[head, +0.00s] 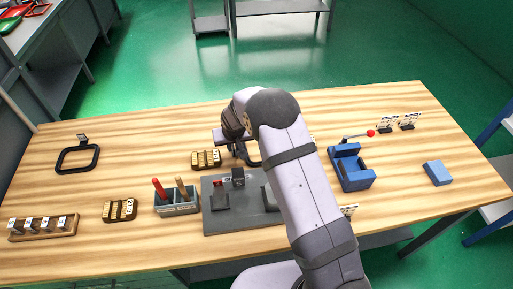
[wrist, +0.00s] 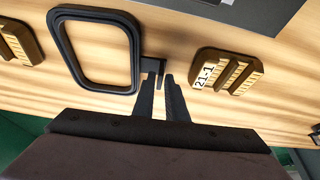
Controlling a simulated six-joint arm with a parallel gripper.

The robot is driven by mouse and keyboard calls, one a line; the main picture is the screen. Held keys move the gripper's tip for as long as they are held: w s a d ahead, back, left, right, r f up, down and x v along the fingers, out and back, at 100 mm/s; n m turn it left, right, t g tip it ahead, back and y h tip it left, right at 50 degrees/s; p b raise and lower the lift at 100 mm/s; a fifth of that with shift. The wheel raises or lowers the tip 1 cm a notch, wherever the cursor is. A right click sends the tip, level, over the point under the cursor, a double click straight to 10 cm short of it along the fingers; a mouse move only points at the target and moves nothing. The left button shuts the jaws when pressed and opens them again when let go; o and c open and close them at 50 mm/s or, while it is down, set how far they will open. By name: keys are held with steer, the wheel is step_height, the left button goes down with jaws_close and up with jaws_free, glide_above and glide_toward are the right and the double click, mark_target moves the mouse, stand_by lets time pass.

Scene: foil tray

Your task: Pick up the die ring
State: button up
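A black rounded-rectangle ring (wrist: 70,65) fills the left of the wrist view. It seems to lie on the wooden table, with a small dark tab (wrist: 152,66) on its right side. My gripper (wrist: 158,78) points at this tab, its two fingertips close together with a narrow gap between them. The tab's end is at or between the tips; I cannot tell whether they touch it. In the head view my arm hides most of this ring and the gripper.
A brass block marked 21-1 (wrist: 228,72) lies right of the fingers in the wrist view. A grey plate (head: 236,221) with fixtures, a blue-grey holder (head: 178,209), a brass block (head: 120,210) and a blue fixture (head: 352,177) stand on the table.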

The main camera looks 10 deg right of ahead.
jaws_close()
steer(key=shift+r, duration=0.1)
steer(key=shift+w+r+b, duration=0.15)
steer(key=shift+r+b, duration=0.15)
steer(key=shift+r, duration=0.2)
step_height(320, 180, up, 16)
steer(key=p, duration=0.2)
stand_by(1.0)
stand_by(0.4)
